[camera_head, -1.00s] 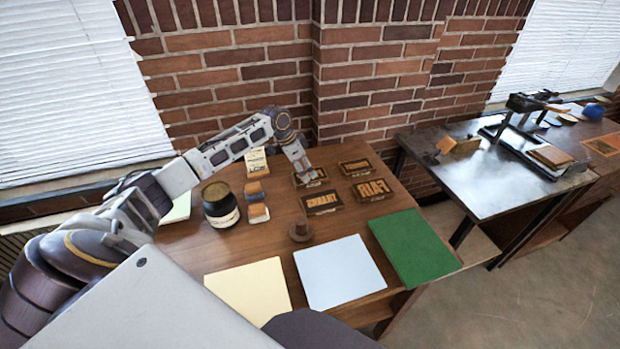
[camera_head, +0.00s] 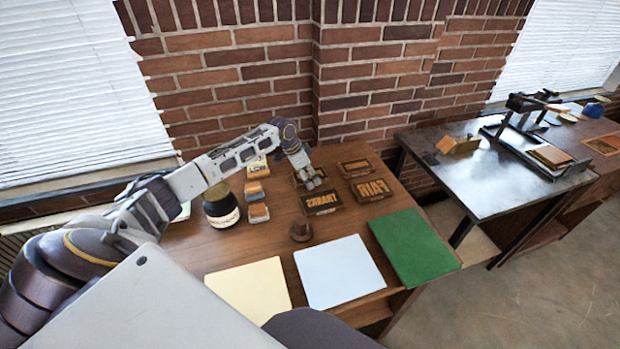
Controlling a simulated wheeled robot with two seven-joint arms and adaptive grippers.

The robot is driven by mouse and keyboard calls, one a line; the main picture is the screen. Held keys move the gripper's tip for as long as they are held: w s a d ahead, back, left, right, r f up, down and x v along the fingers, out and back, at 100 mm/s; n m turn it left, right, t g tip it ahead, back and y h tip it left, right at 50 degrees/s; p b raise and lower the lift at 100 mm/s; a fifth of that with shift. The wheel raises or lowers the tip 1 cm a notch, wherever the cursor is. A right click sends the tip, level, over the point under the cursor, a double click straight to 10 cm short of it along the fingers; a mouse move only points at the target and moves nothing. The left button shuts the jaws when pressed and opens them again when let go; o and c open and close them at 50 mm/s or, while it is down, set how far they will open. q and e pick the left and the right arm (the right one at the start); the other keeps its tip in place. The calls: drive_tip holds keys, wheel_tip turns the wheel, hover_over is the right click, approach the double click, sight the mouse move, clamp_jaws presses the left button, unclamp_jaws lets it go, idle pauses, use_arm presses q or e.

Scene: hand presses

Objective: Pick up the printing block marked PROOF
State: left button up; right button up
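Several dark printing blocks with raised tan mirrored letters lie flat on the wooden table. The front two read THANKS (camera_head: 321,202) and FAIR (camera_head: 371,189). The back right block (camera_head: 355,168) has letters too small to read. The back left block (camera_head: 297,181) is mostly hidden by my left gripper, so I cannot tell which of these two reads PROOF. My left gripper (camera_head: 312,183) points down over the back left block, at or just above it. Its fingers are too small to show a gap or a grip. My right gripper is out of view.
A dark jar (camera_head: 221,205) and small sponge-like blocks (camera_head: 257,212) stand left of the printing blocks. A brown round-handled object (camera_head: 300,231) is in front. Yellow (camera_head: 248,288), blue (camera_head: 340,272) and green (camera_head: 413,246) sheets line the front edge. A press table (camera_head: 480,190) stands right.

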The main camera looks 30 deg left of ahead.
sight(309, 175)
use_arm(q)
drive_tip(key=c, duration=1.1)
drive_tip(key=shift+o, duration=0.2)
drive_tip(key=shift+r, duration=0.15)
wheel_tip(309, 175, up, 10)
